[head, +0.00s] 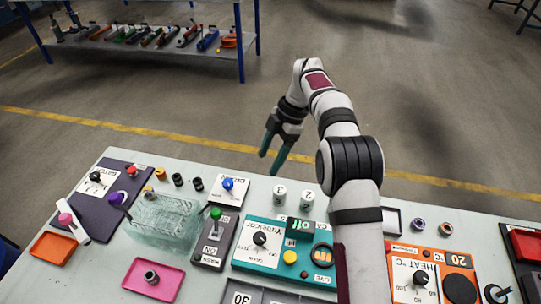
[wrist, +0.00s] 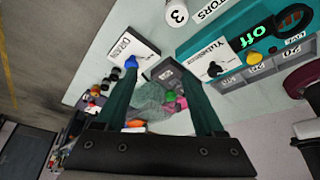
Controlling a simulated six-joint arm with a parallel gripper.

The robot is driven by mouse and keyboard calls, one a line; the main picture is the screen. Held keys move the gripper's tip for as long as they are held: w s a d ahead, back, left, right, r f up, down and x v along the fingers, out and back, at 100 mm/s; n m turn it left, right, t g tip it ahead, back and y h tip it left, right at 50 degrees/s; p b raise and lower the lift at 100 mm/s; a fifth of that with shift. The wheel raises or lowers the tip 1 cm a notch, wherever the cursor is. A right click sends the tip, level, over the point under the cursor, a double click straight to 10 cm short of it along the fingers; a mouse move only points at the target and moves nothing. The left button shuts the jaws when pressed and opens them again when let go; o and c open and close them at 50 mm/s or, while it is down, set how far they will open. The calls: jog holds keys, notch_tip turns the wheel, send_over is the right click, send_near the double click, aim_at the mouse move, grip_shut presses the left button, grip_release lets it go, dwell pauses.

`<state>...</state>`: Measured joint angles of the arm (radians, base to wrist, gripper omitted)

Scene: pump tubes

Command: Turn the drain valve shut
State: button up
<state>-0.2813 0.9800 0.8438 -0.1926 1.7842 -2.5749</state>
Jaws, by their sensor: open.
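The drain valve is a white plate (head: 235,193) with a blue knob (head: 228,184), near the back edge of the bench, left of centre. In the wrist view the plate (wrist: 125,45) carries a printed label that seems to read DRAIN, and its blue knob (wrist: 131,62) lies just beyond the tip of the left finger. My gripper (head: 268,163) is open and empty, held above and beyond the back of the bench, to the right of the valve. In the wrist view its two dark green fingers (wrist: 158,76) stand apart. The knob's exact turn angle is too small to tell.
A grey switch box with a green button (head: 215,213) and a clear ribbed container (head: 163,220) stand close to the valve. Two white numbered cylinders (head: 293,195) are to its right. A teal pump panel (head: 262,263) and an orange heater panel (head: 425,270) fill the front right.

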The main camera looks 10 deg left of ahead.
jog(key=shift+r, duration=0.1)
jog(key=m+t, duration=0.6)
jog(key=m, duration=1.2)
send_near(228, 183)
jog(key=shift+h, duration=0.3)
jog(key=x, duration=0.8)
jog(key=shift+a, duration=0.35)
